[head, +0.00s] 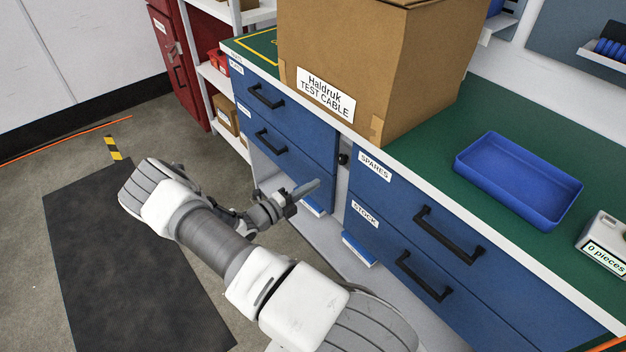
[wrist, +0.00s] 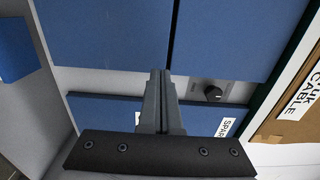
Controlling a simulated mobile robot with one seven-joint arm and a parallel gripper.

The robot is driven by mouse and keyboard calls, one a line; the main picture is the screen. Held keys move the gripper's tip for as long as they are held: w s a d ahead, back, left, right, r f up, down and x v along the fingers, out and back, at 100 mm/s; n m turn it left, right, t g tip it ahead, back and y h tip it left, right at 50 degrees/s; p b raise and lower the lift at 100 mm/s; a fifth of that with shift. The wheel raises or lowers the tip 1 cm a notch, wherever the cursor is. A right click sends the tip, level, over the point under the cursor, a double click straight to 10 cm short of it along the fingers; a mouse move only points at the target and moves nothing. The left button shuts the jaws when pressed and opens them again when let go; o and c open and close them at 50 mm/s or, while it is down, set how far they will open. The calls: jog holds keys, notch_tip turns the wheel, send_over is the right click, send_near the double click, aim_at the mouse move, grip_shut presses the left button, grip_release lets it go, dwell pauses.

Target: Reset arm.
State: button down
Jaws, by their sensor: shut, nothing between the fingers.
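My gripper (head: 308,189) is in front of the blue workbench cabinet, near the open gap between the two drawer stacks. In the wrist view my gripper (wrist: 160,76) shows its two fingers pressed together, with nothing between them. My arm is bent and reaches from the bottom of the head view out over the floor, with the wrist turned toward the bench. In the wrist view the blue fronts fill most of the picture, and a dark round knob (wrist: 213,93) is right of the fingers.
A large cardboard box (head: 350,50) labelled Haldruk TEST CABLE stands on the green bench top. A blue tray (head: 520,175) and a counter reading 0 pieces (head: 606,242) are to its right. Black drawer handles (head: 450,235) stick out. A dark floor mat (head: 90,240) lies left.

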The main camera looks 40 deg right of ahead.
jog(key=a+p, duration=0.1)
jog(key=a, duration=0.9)
jog(key=shift+s+a, duration=0.15)
jog(key=shift+a, duration=0.1)
jog(key=s+a+r+m+g+y, duration=0.1)
jog(key=s+a+r+m+y, duration=0.1)
jog(key=r+m+y, duration=0.35)
jog(key=s+a+r+m+g+y, duration=0.1)
jog(key=s+a+r+m+y, duration=0.15)
jog(key=r+m, duration=0.65)
jog(key=s+a+r+m+g+y, duration=0.1)
jog(key=s+a+r+m+y, duration=0.15)
jog(key=r+m, duration=0.45)
jog(key=s+a+r+m+t+y, duration=0.4)
jog(key=s+r+m, duration=0.3)
jog(key=r, duration=0.1)
jog(key=s+a+r+m+t+y, duration=0.4)
jog(key=s+a+r+m, duration=0.15)
jog(key=r+m, duration=0.2)
notch_tip(320, 180, up, 16)
jog(key=p, duration=1.6)
jog(key=shift+s+d+r+p, duration=0.15)
jog(key=shift+s+d+p, duration=0.1)
jog(key=shift+d+p, duration=0.05)
